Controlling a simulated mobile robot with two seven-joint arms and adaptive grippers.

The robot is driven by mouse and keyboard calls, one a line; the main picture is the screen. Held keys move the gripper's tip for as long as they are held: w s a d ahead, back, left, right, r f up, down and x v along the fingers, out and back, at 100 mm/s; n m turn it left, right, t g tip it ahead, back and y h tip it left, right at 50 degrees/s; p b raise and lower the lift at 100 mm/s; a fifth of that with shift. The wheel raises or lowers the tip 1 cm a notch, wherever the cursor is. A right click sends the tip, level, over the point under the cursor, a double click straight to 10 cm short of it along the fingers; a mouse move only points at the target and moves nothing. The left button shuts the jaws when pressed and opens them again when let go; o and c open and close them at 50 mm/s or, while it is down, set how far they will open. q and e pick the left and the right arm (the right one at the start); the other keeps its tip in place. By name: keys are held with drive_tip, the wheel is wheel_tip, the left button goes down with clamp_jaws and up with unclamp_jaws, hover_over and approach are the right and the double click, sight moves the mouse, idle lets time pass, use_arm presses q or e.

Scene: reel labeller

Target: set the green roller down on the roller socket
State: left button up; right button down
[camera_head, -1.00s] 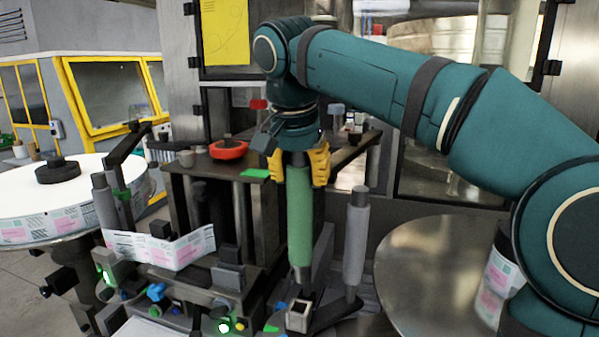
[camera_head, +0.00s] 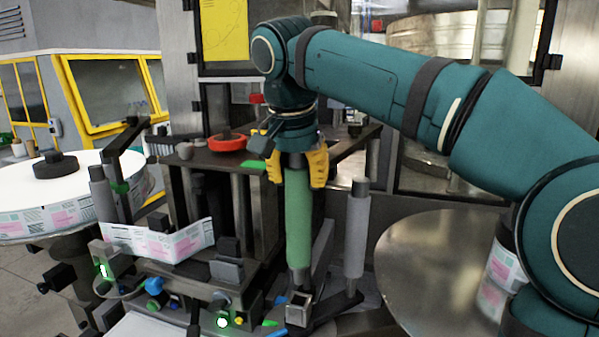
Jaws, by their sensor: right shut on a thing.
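The green roller (camera_head: 299,218) hangs upright in my right gripper (camera_head: 298,180), whose yellow fingers are shut around its upper end. The roller socket (camera_head: 299,312), a small light square block with a dark opening, is directly below the roller. The roller's lower tip meets the top of the socket in the picture; I cannot tell whether it is inside, touching or just above. My left gripper is out of view.
A grey roller (camera_head: 357,235) stands upright just right of the green one. A round metal plate (camera_head: 430,260) is further right. A label reel (camera_head: 95,190) and a label strip (camera_head: 165,242) are at the left. The machine's dark shelf (camera_head: 195,160) is behind.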

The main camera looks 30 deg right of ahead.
sight(293, 178)
drive_tip(key=shift+f, duration=0.2)
drive_tip(key=shift+f+b, duration=2.95)
drive_tip(key=shift+f, duration=0.85)
drive_tip(key=shift+c, duration=2.2)
unclamp_jaws()
drive_tip(key=shift+r, duration=0.15)
drive_tip(key=v, duration=1)
drive_tip(key=shift+a+r, duration=0.1)
drive_tip(key=shift+r, duration=0.05)
drive_tip(key=shift+v, duration=0.75)
